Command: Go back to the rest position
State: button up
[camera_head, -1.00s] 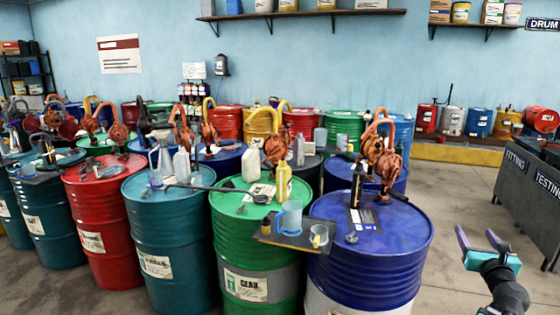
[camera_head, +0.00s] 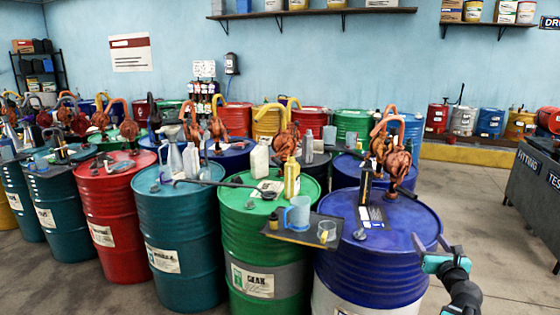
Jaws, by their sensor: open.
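The green drum (camera_head: 262,228) stands to the left of the blue one. A blue jug (camera_head: 298,214) and a clear cup (camera_head: 326,232) stand on a dark tray (camera_head: 290,236) at the front of these two drums. An orange hand pump (camera_head: 396,165) stands on the blue drum.
A teal drum (camera_head: 180,240) and a red drum (camera_head: 112,215) continue the row leftward. Bottles, including a yellow one (camera_head: 291,178), stand on the drum tops. A dark bench (camera_head: 530,190) with signs is at the right. Open floor (camera_head: 470,205) lies between the bench and the drums.

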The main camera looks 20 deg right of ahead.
jog(key=w+a+f+n+g+y+b, duration=0.1)
jog(key=w+a+f+n+y, duration=0.1)
jog(key=w+a+f, duration=0.4)
jog(key=w+a+f+n+y+b, duration=0.1)
jog(key=w+a+f+y, duration=0.15)
jog(key=a+f, duration=0.65)
jog(key=w+a+f+n+g+y+b, duration=0.1)
jog(key=w+a+f+n+y, duration=0.2)
jog(key=a+f, duration=0.45)
jog(key=s+a+f+n+g+y+b, duration=0.1)
jog(key=s+a+f+n+g+y, duration=0.2)
jog(key=a+f, duration=0.85)
jog(key=a+f+n+g+y+b, duration=0.2)
jog(key=a+f+n, duration=0.5)
jog(key=a, duration=0.8)
jog(key=s+a+f+n+g+b, duration=0.1)
jog(key=s+a+f+n+g, duration=0.4)
jog(key=s+f, duration=0.4)
jog(key=s+a+f+n+g+b, duration=0.1)
jog(key=s+a+f+n+g, duration=0.3)
jog(key=s+a+f, duration=0.5)
jog(key=s+d+f+n+g+h, duration=0.2)
jog(key=s+d+n, duration=0.2)
jog(key=s+n, duration=0.4)
jog(key=s+d+f+n+g+h, duration=0.1)
jog(key=s+d+n+g+h, duration=0.2)
jog(key=s+d+n, duration=0.2)
jog(key=shift+s+f+n, duration=0.35)
jog(key=shift+s+n, duration=1.2)
jog(key=shift+n, duration=0.25)
